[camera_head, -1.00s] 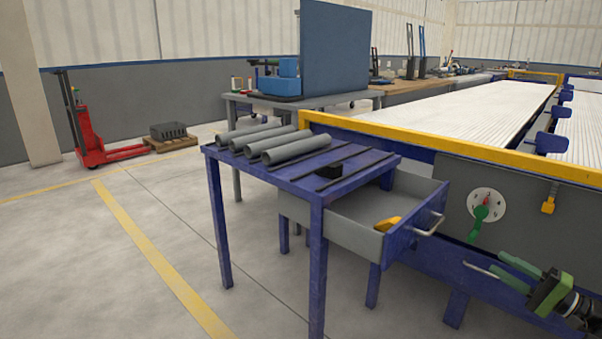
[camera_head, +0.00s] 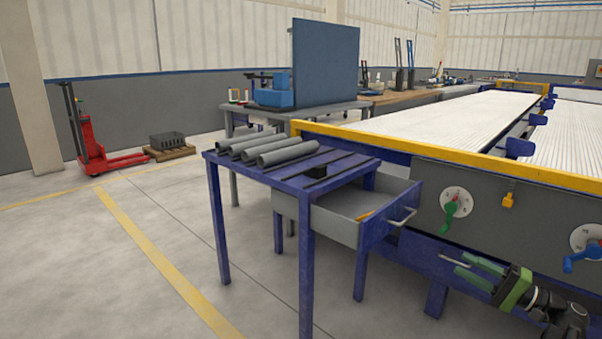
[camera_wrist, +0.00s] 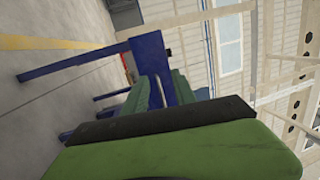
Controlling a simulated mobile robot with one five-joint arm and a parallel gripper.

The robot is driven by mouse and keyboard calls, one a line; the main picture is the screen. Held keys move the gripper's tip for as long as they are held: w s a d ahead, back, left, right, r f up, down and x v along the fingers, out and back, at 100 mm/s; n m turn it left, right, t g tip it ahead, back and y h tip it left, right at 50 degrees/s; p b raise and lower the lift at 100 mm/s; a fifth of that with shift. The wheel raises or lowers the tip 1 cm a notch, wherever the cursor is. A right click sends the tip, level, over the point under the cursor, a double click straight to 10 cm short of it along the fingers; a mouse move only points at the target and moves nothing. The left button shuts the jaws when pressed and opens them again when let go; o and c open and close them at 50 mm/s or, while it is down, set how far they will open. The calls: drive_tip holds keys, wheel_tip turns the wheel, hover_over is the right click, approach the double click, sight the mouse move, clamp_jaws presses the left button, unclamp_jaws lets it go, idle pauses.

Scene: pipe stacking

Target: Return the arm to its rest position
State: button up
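My gripper (camera_head: 454,258) is at the lower right of the head view, in front of the grey machine panel, right of and below the blue table (camera_head: 290,181). Its two thin fingers are apart and nothing shows between them. The wrist view is rolled sideways; green parts of my gripper fill its bottom, with blue table legs and floor beyond. Several grey pipes (camera_head: 287,154) lie side by side on the left of the table top.
The grey drawer (camera_head: 335,223) under the table is pulled out towards my arm, with a yellow item (camera_head: 365,216) inside. The machine's yellow rail (camera_head: 430,152) and dial (camera_head: 455,203) are behind. Floor at left is clear up to the red pallet jack (camera_head: 92,150).

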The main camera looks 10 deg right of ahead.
drive_tip(key=w+a+r+n+g+y+p, duration=0.1)
drive_tip(key=w+a+n+g+p, duration=0.3)
drive_tip(key=a, duration=1.3)
drive_tip(key=w+a+n+g+y+p, duration=0.1)
drive_tip(key=w+a+g+p, duration=0.45)
drive_tip(key=a, duration=1.05)
drive_tip(key=s+a+f+n+g+h+p, duration=0.1)
drive_tip(key=a+f+g+h+p, duration=0.1)
drive_tip(key=a, duration=0.4)
drive_tip(key=s+a+f+n+g+h+p, duration=0.1)
drive_tip(key=a+f+g+h, duration=0.15)
drive_tip(key=a, duration=0.35)
drive_tip(key=s+a+f+n+g+h+p, duration=0.2)
drive_tip(key=s+f+h, duration=0.2)
drive_tip(key=f+h, duration=0.25)
drive_tip(key=d+t+h+p, duration=0.1)
drive_tip(key=d+h+p, duration=0.3)
drive_tip(key=d, duration=0.6)
wheel_tip(320, 180, up, 35)
drive_tip(key=p, duration=3.4)
drive_tip(key=shift+w+d+h, duration=0.15)
drive_tip(key=shift+h, duration=0.25)
drive_tip(key=shift+f, duration=0.1)
drive_tip(key=shift+w, duration=0.1)
